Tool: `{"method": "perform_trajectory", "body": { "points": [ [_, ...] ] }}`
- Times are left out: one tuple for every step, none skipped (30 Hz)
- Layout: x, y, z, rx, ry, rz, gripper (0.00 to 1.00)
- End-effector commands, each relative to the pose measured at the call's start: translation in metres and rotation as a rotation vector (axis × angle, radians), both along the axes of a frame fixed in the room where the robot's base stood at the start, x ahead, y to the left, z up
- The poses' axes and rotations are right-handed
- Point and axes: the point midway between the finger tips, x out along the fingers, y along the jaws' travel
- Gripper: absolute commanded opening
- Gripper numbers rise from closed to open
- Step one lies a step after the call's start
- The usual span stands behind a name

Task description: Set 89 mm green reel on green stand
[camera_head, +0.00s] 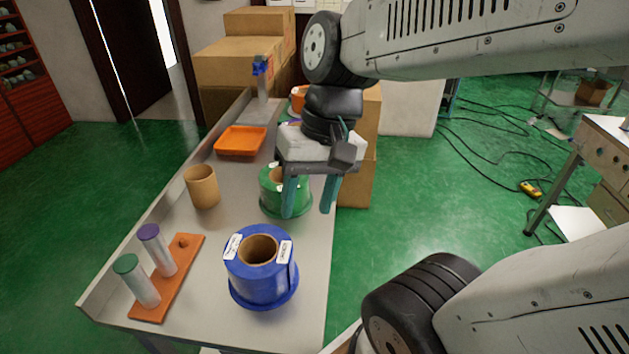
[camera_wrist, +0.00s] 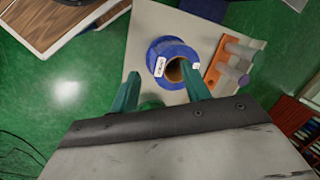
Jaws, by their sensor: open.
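The green reel (camera_head: 270,198) stands on the bench, partly hidden behind my gripper. Only a sliver of green (camera_wrist: 151,104) shows between the finger bases in the wrist view. My gripper (camera_head: 310,207) is open and empty, its fingers pointing down at the reel's right side in the head view. I cannot tell whether a finger touches the reel. The green stand (camera_head: 137,281) is a pale post with a green top, bare, on an orange base (camera_head: 181,279) at the near left. A purple-topped post (camera_head: 157,249) stands beside it, also bare.
A large blue reel (camera_head: 261,271) stands between the green reel and the bench's near edge. A cardboard tube (camera_head: 202,186) and an orange tray (camera_head: 240,141) are to the left and farther back. An orange reel (camera_head: 298,97) is partly hidden behind my arm. Boxes (camera_head: 238,67) stand beyond.

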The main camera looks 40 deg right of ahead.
Motion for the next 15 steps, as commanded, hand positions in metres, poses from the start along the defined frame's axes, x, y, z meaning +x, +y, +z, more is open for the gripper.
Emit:
{"method": "perform_trajectory", "body": {
  "points": [
    [-0.010,-0.003,0.006,-0.068,-0.039,0.080,0.47],
    [-0.014,-0.006,0.008,-0.106,-0.056,0.119,0.47],
    [-0.019,-0.010,0.011,-0.151,-0.076,0.165,0.47],
    [-0.022,-0.013,0.013,-0.179,-0.087,0.193,0.47],
    [-0.024,-0.015,0.014,-0.203,-0.097,0.214,0.47],
    [-0.027,-0.018,0.016,-0.228,-0.108,0.238,0.47],
    [-0.028,-0.019,0.017,-0.243,-0.113,0.251,0.47],
    [-0.029,-0.020,0.017,-0.253,-0.117,0.260,0.47],
    [-0.030,-0.021,0.018,-0.264,-0.120,0.268,0.47],
    [-0.030,-0.022,0.018,-0.267,-0.121,0.272,0.47],
    [-0.030,-0.022,0.018,-0.269,-0.122,0.273,0.47],
    [-0.030,-0.022,0.018,-0.269,-0.122,0.272,0.47],
    [-0.030,-0.022,0.018,-0.269,-0.121,0.273,0.47],
    [-0.030,-0.022,0.018,-0.268,-0.121,0.272,0.47],
    [-0.030,-0.022,0.018,-0.268,-0.121,0.271,0.47]
  ]
}}
